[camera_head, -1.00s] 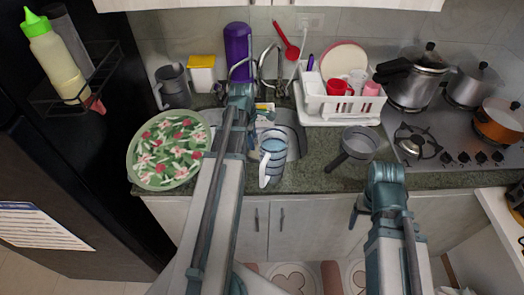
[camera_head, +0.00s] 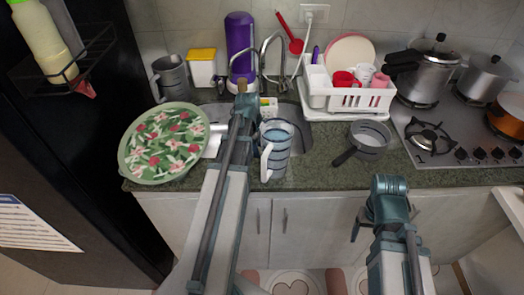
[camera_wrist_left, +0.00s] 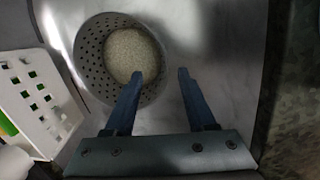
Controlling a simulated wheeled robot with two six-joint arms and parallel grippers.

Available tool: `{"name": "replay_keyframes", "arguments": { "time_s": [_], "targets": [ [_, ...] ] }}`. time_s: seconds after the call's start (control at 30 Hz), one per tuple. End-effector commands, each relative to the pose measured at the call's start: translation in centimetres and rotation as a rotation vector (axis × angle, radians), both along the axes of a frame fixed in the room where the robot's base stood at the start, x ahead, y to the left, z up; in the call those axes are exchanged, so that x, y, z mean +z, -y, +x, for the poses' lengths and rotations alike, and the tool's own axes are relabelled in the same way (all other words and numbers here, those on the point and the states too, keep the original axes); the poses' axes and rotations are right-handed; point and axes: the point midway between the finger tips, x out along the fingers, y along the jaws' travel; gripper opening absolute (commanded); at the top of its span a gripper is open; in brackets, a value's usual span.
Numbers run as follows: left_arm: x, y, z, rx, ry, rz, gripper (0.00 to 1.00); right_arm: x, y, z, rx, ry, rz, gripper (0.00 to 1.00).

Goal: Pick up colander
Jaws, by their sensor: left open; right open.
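The colander (camera_wrist_left: 91,73) is a round metal bowl with small holes in its wall and pale grains inside. It sits in the steel sink (camera_wrist_left: 215,40) in the left wrist view. In the head view my left arm hides it. My left gripper (camera_wrist_left: 160,75) is open, with its fingers apart and nothing between them. Its left fingertip overlaps the colander's right side in the picture; the right fingertip is over bare sink. I cannot tell whether they touch. My right gripper (camera_head: 360,224) is open and empty in front of the counter.
A white perforated holder (camera_wrist_left: 40,105) is left of the colander. A striped mug (camera_head: 277,150) and grey saucepan (camera_head: 369,139) stand right of my left arm. A floral plate (camera_head: 163,145) is at left. A dish rack (camera_head: 350,97) and stove (camera_head: 430,135) are right.

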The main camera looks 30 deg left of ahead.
Motion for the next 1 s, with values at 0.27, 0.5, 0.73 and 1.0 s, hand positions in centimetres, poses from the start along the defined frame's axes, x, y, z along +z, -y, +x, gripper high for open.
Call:
{"name": "replay_keyframes", "arguments": {
  "time_s": [0.27,0.5,0.73,1.0],
  "targets": [
    [-2.7,0.4,0.2,-0.001,0.0,0.0,0.56,-2.7,0.0,0.0,0.0,0.0,0.0,0.75],
    [-5.2,0.6,0.6,0.0,0.0,0.0,0.56,-5.2,0.0,0.0,0.0,0.0,0.0,0.75],
    [-5.0,0.6,0.6,0.0,0.0,0.0,0.56,-5.0,0.0,0.0,0.0,0.0,0.0,0.75],
    [-5.0,0.6,0.6,0.0,0.0,0.0,0.14,-5.0,0.0,0.0,0.0,0.0,0.0,0.75]
  ]
}}
